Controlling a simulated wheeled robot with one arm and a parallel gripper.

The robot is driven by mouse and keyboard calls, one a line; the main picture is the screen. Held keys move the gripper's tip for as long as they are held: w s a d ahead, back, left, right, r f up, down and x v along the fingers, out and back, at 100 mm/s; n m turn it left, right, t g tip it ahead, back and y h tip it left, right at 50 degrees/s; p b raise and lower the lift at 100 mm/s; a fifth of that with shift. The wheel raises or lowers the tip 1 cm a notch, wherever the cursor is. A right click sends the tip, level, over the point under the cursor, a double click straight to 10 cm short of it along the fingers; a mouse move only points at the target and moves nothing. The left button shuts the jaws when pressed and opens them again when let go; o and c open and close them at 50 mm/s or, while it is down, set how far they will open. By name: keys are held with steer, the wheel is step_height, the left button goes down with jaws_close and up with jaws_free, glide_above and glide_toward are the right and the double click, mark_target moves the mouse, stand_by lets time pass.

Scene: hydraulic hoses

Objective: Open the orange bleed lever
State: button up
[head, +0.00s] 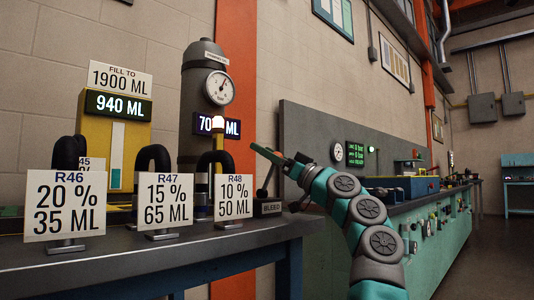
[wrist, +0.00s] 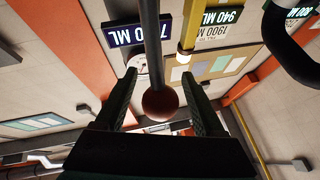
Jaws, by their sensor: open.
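The bleed lever is a grey rod with a dull orange-red ball knob (wrist: 160,104) in the wrist view. In the head view the lever (head: 266,180) is a small dark handle above a black BLEED label (head: 271,208) at the bench's right end. Its knob cannot be made out there. My gripper (head: 262,152) reaches in from the right, close to the lever's top. In the wrist view my gripper (wrist: 160,76) is open, with the knob and rod between its two fingers. Gaps show on both sides of the knob.
A grey cylinder with a gauge (head: 219,88) stands behind the bench (head: 130,262). Black hoses and cards R46 (head: 65,204), R47 (head: 165,201) and R48 (head: 234,196) stand left of the lever. A yellow unit (head: 112,140) reads 940 ML. A teal workbench (head: 440,235) runs behind my arm.

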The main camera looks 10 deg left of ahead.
steer(key=shift+s+d+f, duration=0.15)
steer(key=shift+d+f, duration=0.2)
steer(key=shift+d, duration=0.05)
steer(key=s+d+b, duration=0.1)
steer(key=s+d, duration=0.4)
steer(key=d, duration=0.6)
steer(key=shift+s, duration=0.1)
